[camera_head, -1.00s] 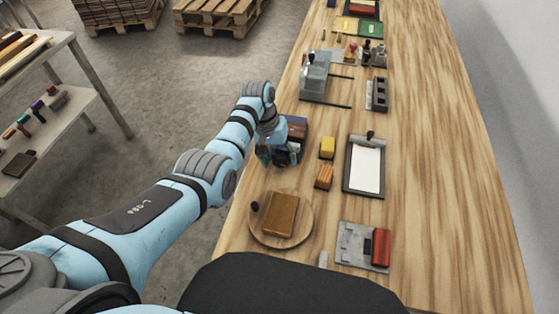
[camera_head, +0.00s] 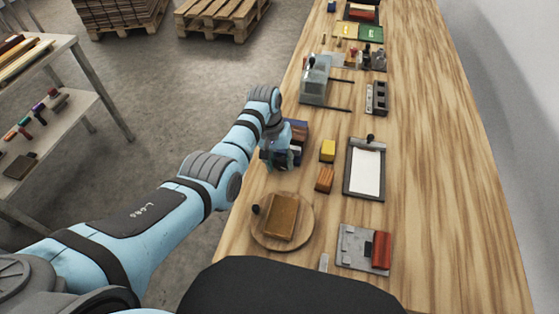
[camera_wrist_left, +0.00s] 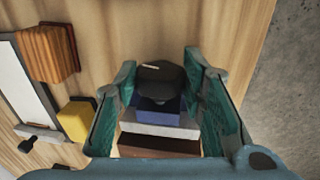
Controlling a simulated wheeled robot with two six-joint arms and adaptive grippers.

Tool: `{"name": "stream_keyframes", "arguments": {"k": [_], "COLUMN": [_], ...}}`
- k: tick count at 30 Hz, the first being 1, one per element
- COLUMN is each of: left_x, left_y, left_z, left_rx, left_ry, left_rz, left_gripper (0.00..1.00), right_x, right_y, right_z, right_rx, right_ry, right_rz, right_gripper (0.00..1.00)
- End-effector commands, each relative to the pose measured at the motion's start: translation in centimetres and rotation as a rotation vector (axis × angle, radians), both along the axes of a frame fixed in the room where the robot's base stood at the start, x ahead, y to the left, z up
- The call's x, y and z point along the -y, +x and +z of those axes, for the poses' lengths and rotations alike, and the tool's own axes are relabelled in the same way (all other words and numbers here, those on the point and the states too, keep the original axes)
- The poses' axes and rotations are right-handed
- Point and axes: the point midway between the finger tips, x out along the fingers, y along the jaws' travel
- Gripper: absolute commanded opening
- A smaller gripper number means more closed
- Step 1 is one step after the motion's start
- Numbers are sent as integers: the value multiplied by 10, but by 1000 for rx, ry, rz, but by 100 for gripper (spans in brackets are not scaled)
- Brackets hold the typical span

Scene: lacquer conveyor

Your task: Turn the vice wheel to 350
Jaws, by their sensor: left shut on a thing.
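The vice (camera_head: 299,131) stands at the left edge of the wooden bench, partly hidden behind my left wrist. In the left wrist view it shows as a stack of a blue block (camera_wrist_left: 158,112), a pale layer and brown layers. Its dark round wheel (camera_wrist_left: 165,80) faces the camera, with a short pale mark on it. My left gripper (camera_head: 278,155) is at the wheel. In the wrist view its teal fingers (camera_wrist_left: 160,72) stand on both sides of the wheel, shut on it. I cannot read any angle. My right gripper is not in view.
Beside the vice are a yellow block (camera_head: 328,150), an orange-brown block (camera_head: 324,179) and a clipboard (camera_head: 350,178). A round board (camera_head: 304,236) with a brown block lies nearer. A grey machine (camera_head: 312,88) stands beyond. The bench's right side is clear.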

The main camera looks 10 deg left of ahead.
Motion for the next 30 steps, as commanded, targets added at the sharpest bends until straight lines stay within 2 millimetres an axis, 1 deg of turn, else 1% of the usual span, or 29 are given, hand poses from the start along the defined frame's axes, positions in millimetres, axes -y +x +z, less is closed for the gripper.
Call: {"name": "stream_keyframes", "arguments": {"k": [4,8,14,22,27,30], "left_x": [3,5,6,8,8,9], "left_y": [1,2,2,3,3,2], "left_z": [1,0,-4,-6,-3,-2], "left_rx": [4,5,7,8,9,7], "left_ry": [77,170,323,484,539,554], "left_rz": [-2,-3,-1,1,2,2], "left_gripper": [9,9,9,9,9,9], "right_x": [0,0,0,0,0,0], "right_y": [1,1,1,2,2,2], "right_z": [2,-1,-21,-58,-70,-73], "right_rx": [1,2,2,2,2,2], "right_ry": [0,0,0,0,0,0], "right_rz": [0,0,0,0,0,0], "right_gripper": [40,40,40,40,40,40]}}
